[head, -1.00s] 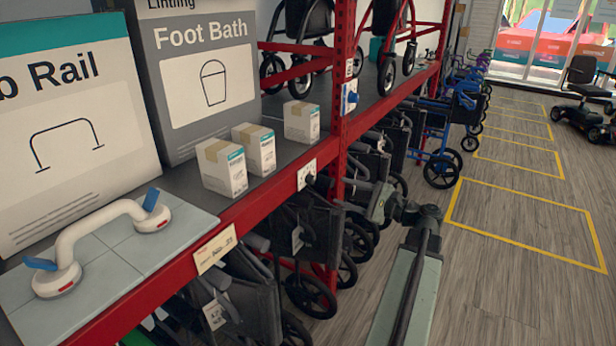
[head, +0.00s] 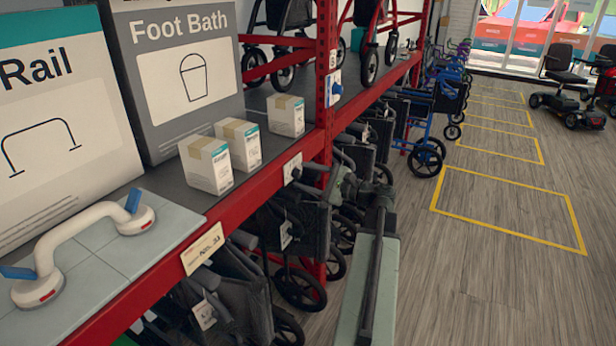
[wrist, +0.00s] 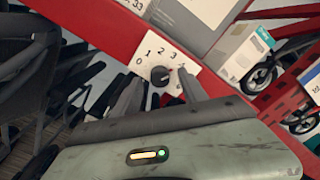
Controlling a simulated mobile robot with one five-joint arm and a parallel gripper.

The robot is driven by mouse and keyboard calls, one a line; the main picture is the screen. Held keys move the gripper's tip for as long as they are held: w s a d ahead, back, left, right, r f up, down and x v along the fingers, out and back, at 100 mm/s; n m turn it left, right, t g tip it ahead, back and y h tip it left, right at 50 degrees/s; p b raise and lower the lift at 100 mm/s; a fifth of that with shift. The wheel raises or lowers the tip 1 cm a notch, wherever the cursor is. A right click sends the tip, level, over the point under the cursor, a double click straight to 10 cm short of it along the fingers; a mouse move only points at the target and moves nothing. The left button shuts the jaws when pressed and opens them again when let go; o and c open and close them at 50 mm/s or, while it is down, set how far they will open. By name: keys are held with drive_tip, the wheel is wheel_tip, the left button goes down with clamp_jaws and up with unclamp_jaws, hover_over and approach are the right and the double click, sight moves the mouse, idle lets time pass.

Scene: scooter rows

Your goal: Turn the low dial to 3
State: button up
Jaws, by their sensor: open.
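The low dial is a dark round knob (wrist: 160,76) on a white plate fixed to the red shelf edge. The digits 0 to 4 run in an arc around it in the wrist view. I cannot tell which digit its pointer marks. In the head view the dial plate (head: 292,168) sits on the shelf front, below the small boxes. My gripper (wrist: 160,82) is open in the wrist view, with one finger on each side of the knob. I cannot tell whether the fingers touch it. In the head view my arm reaches up to the dial's right side.
Three small boxes (head: 286,116) stand on the shelf above the low dial. Folded wheelchairs (head: 290,245) fill the space below.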

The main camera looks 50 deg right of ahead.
clamp_jaws()
drive_tip(key=shift+n, duration=2.8)
unclamp_jaws()
